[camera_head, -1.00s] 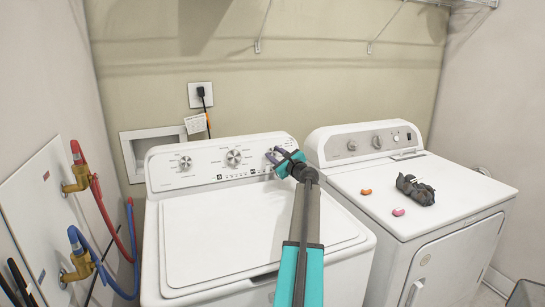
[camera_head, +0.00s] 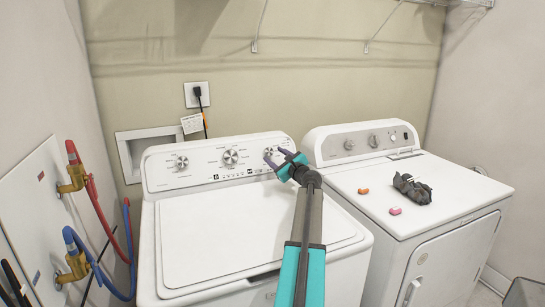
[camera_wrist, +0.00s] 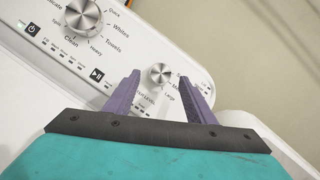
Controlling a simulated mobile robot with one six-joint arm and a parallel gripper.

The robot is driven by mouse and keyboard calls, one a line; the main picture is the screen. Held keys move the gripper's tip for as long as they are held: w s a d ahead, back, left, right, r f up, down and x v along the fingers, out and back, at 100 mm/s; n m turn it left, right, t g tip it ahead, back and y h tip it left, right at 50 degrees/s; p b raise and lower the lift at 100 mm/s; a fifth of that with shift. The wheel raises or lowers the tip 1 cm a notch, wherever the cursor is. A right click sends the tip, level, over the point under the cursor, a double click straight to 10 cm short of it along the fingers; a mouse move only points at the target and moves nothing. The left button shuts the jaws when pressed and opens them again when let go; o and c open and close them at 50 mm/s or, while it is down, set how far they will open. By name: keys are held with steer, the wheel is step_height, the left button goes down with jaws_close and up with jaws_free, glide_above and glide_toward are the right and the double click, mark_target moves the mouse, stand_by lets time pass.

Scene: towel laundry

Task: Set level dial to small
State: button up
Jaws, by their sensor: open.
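The level dial (camera_head: 268,153) is the right-hand knob on the washer's control panel. In the wrist view the silver level dial (camera_wrist: 159,74) shows with labels around its right side; "Large" is readable, the others are partly hidden. Its pointer setting is too small to tell. My gripper (camera_head: 282,160) is open, with its purple fingers just in front of the panel, slightly right of and below the dial in the head view. In the wrist view my gripper's fingers (camera_wrist: 161,80) stand to either side of the dial, with nothing between them. The fingers look apart from it.
The washer (camera_head: 250,235) has a larger middle knob (camera_head: 230,157) and a left knob (camera_head: 181,162). The dryer (camera_head: 440,225) stands to the right, with a dark crumpled cloth (camera_head: 411,188) and two small coloured items on top. Hoses (camera_head: 95,215) are at the left wall.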

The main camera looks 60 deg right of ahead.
steer(key=b+v, duration=0.1)
steer(key=v, duration=0.9)
steer(key=shift+s+a, duration=0.15)
steer(key=shift+a, duration=0.05)
steer(key=shift+s, duration=0.1)
stand_by(0.4)
